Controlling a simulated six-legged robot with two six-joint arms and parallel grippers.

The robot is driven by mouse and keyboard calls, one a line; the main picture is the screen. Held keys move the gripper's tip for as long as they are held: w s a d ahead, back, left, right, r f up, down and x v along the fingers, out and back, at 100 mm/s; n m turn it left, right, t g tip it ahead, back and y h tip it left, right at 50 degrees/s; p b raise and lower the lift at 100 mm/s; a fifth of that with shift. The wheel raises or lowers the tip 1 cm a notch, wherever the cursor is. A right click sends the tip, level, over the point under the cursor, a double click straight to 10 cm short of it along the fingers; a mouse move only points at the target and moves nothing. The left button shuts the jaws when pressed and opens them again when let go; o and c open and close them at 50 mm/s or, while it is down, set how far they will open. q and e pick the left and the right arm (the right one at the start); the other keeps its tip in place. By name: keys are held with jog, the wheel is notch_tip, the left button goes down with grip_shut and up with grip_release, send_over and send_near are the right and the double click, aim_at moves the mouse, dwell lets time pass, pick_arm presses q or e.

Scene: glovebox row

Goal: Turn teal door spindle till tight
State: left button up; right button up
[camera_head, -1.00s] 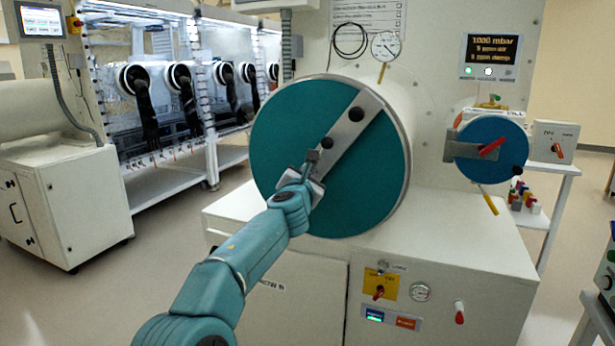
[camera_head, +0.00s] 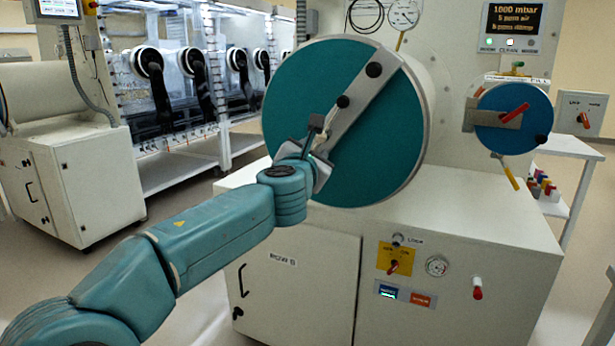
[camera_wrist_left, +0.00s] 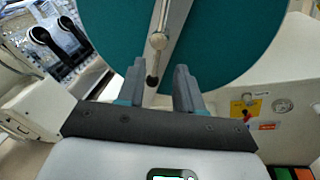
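The teal door (camera_head: 300,95) is a large round disc facing me, with a grey metal bar (camera_head: 362,104) running diagonally across it. The spindle handle lies along the bar, with a black knob (camera_head: 374,69) high on it and another dark knob (camera_head: 343,101) nearer the middle. My left gripper (camera_head: 315,140) is at the lower left part of the bar. In the left wrist view, the spindle's silver hub and rod (camera_wrist_left: 158,41) point down to a black knob (camera_wrist_left: 152,80). The fingers (camera_wrist_left: 157,88) stand apart with that knob showing between them, gaps on both sides. My right gripper is out of view.
A smaller blue round door (camera_head: 490,125) with a red handle is at the right. The cabinet (camera_head: 460,235) below carries a yellow switch plate (camera_head: 397,258), a gauge and a red-tipped lever (camera_head: 477,288). Gloveboxes with black gloves (camera_head: 195,80) stand at the back left.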

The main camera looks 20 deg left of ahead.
pick_arm(q)
jog(key=v, duration=0.4)
jog(key=shift+s, duration=0.25)
dwell(0.4)
